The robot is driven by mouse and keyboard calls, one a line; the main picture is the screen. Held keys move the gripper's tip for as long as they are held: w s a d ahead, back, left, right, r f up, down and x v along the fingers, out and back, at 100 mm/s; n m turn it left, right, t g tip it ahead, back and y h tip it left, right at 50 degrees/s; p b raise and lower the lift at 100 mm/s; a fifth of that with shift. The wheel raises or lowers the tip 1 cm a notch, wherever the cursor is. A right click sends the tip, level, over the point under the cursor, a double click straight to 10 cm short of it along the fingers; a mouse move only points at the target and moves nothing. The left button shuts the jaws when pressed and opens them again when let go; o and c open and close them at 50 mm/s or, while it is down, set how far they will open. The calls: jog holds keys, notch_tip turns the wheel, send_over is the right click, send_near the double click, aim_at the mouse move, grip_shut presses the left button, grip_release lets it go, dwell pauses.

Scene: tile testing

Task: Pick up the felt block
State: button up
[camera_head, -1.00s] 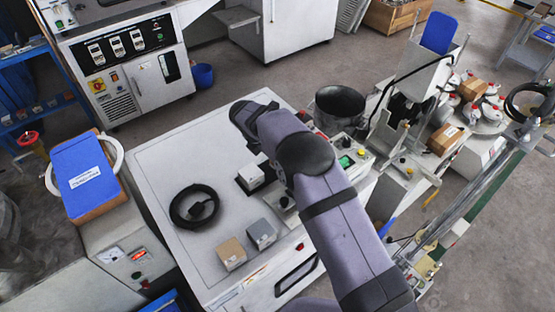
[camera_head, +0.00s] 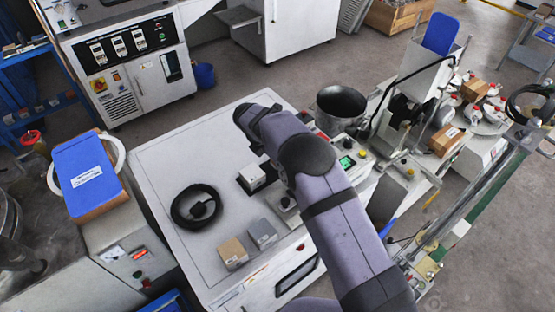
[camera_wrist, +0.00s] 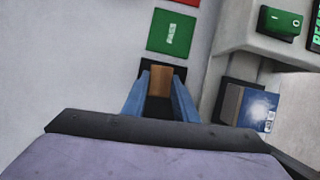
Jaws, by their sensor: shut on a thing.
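My gripper (camera_wrist: 160,90) shows in the wrist view with two blue fingers. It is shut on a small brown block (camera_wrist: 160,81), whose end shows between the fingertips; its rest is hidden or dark. I cannot confirm from its surface that it is felt. The fingers are above or at a black pad (camera_wrist: 178,70) beside the green tile. In the head view my arm hides the gripper and the held block.
A green tile (camera_wrist: 171,32) lies just ahead, and a grey block with a blue-white face (camera_wrist: 258,108) stands right.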

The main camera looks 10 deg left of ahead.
notch_tip(320, 180, up, 10)
jog(key=b, duration=0.1)
jog(key=shift+f, duration=0.15)
